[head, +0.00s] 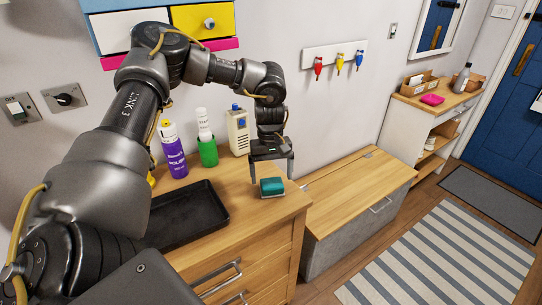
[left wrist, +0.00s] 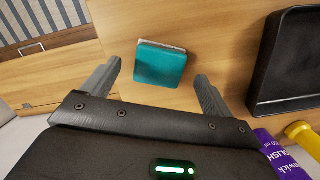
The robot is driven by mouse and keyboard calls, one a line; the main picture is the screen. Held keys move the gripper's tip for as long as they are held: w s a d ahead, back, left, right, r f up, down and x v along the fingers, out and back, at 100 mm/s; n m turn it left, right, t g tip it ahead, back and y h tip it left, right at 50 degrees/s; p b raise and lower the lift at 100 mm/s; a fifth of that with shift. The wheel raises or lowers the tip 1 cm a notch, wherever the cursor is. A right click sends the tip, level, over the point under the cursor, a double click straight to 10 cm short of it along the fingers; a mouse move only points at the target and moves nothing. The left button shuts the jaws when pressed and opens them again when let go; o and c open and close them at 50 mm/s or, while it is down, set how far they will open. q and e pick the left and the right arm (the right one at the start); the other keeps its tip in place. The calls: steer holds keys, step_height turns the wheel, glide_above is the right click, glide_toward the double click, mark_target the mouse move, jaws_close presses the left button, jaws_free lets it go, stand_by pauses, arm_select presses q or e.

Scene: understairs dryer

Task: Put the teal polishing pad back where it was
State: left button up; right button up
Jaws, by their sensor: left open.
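The teal polishing pad (head: 272,187) rests on the wooden cabinet top near its right front corner. It also shows in the left wrist view (left wrist: 161,64), a teal block with a pale layer along its far edge. My left gripper (head: 272,182) points down at the pad, with its fingers apart. In the left wrist view, the pad lies between and just beyond the two fingertips (left wrist: 158,70), and neither finger visibly touches it. My right gripper is not in view.
A black tray (head: 184,217) lies left of the pad. A purple bottle (head: 173,150), a green container (head: 208,153) and a cream box (head: 238,132) stand along the wall. A lower wooden-lidded bench (head: 357,188) is to the right, past the cabinet edge.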

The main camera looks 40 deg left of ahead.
mark_target(271, 180)
arm_select(q)
step_height(271, 180, up, 8)
steer(key=a+p, duration=0.1)
steer(key=shift+w+r, duration=0.2)
steer(key=shift+w, duration=0.15)
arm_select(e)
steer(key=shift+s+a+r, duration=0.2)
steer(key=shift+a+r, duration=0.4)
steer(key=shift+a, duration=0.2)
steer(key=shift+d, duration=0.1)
